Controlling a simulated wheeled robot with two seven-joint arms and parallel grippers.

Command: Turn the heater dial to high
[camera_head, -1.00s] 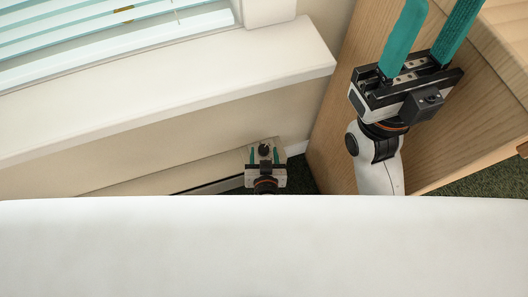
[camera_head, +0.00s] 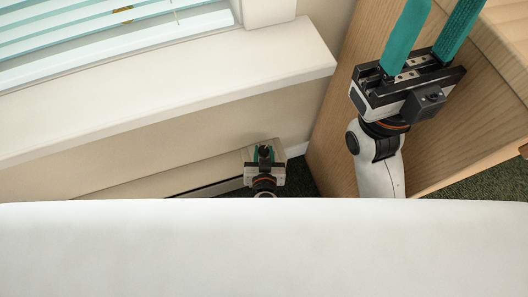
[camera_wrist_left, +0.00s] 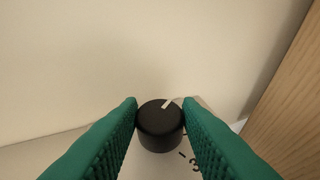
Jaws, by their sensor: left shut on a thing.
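The heater dial (camera_wrist_left: 160,127) is a round black knob with a white pointer mark, seen in the left wrist view. The mark points up and slightly right. My left gripper (camera_wrist_left: 160,112) has its two green fingers against the dial's left and right sides, shut on it. In the head view my left gripper (camera_head: 264,154) is small and low at the wall, with the dark dial (camera_head: 264,148) between its fingers. A printed "3" and tick marks show beside the right finger; other markings are hidden. My right gripper (camera_head: 430,35) is open and empty, its fingertips cut off at the top.
The baseboard heater (camera_head: 165,178) runs along the wall under a white window sill (camera_head: 180,85). A wooden cabinet (camera_head: 335,130) stands close to the right of the dial. A large white surface covers the bottom of the head view.

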